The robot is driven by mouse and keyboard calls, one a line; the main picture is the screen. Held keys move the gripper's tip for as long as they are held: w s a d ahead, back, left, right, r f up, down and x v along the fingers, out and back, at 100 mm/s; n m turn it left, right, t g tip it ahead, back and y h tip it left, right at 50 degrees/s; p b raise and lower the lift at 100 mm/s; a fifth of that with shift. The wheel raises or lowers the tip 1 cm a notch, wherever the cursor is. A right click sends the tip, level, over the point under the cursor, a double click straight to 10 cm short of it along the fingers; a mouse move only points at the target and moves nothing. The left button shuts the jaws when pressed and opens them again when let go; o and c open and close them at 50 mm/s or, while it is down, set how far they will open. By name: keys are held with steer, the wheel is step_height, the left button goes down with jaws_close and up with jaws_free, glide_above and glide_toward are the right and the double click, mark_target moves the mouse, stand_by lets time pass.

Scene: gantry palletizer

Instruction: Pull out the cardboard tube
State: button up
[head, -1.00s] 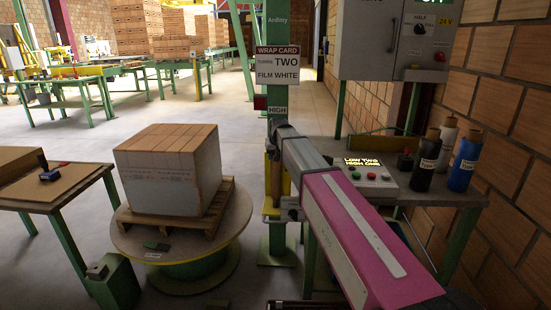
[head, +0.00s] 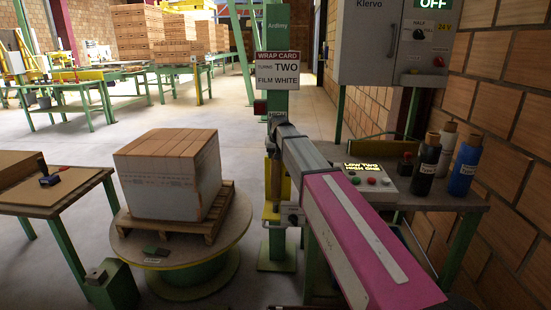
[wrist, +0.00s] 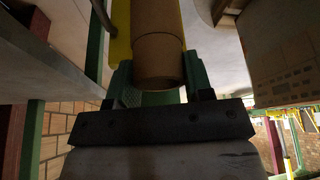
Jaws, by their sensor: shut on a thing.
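The brown cardboard tube (head: 275,180) stands upright in front of the green post, beside a yellow part (head: 286,186). My gripper (head: 274,146), at the far end of my pink and grey arm, is at the upper part of the tube. In the wrist view the tube (wrist: 158,60) lies between the green fingers of my gripper (wrist: 158,84), which are shut on it. A yellow piece (wrist: 120,30) runs alongside the tube there. My gripper hides the tube's upper end in the head view.
A wrapped box load (head: 168,190) on a wooden pallet stands on a round turntable (head: 232,240) left of the post. A brown-topped table (head: 75,192) is at left.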

steer(key=shift+r, duration=2.95)
steer(key=shift+s, duration=0.1)
